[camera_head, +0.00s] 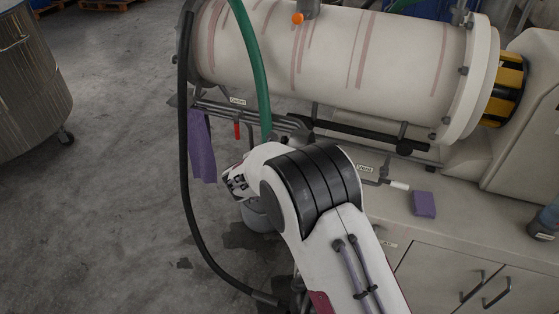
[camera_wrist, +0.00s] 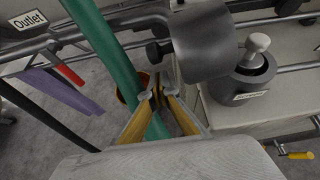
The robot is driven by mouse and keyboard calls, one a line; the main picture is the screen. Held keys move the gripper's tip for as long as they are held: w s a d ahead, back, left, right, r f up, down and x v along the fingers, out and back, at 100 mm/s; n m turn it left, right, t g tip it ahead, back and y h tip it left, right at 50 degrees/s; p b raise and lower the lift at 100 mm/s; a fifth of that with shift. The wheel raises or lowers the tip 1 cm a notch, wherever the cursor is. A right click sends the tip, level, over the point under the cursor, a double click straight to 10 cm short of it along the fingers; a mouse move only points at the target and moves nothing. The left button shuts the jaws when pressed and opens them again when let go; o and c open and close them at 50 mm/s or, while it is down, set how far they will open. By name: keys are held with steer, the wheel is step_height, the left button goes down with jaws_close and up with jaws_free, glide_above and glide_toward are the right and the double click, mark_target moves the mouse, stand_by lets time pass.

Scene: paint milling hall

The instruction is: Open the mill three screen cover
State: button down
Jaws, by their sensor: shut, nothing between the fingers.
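The mill (camera_head: 335,55), a large white horizontal drum with reddish streaks, lies across the top of the head view. In the wrist view a dark grey cylindrical housing (camera_wrist: 212,45) with a black knob (camera_wrist: 153,52) on its left side sits just beyond my gripper. I cannot tell for sure that it is the screen cover, and no label reading mill three is legible. My gripper (camera_wrist: 157,88) is shut and empty, its yellow-lined fingers together at the tips, close below the knob. In the head view the fingers are hidden behind my arm.
A green hose (camera_wrist: 115,60) runs close left of my fingers. A black hose (camera_head: 185,130) hangs left of the mill. Pipes, a red handle (camera_head: 237,130) and a purple cloth (camera_head: 203,145) are below the drum. A purple sponge (camera_head: 423,204) lies on the bench. The left floor is mostly clear.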

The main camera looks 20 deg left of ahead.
steer(key=shift+w+r, duration=0.15)
steer(key=shift+r, duration=0.8)
steer(key=shift+d+r, duration=0.35)
steer(key=shift+r, duration=0.4)
steer(key=shift+d+r, duration=0.3)
steer(key=shift+r, duration=0.4)
steer(key=shift+f, duration=0.1)
glide_toward(285, 143)
steer(key=shift+s+d+f, duration=0.25)
steer(key=shift+s+f, duration=0.3)
steer(key=shift+f, duration=0.15)
steer(key=shift+s+d+f, duration=0.25)
steer(key=shift+s+f, duration=0.3)
steer(key=shift+f, duration=0.2)
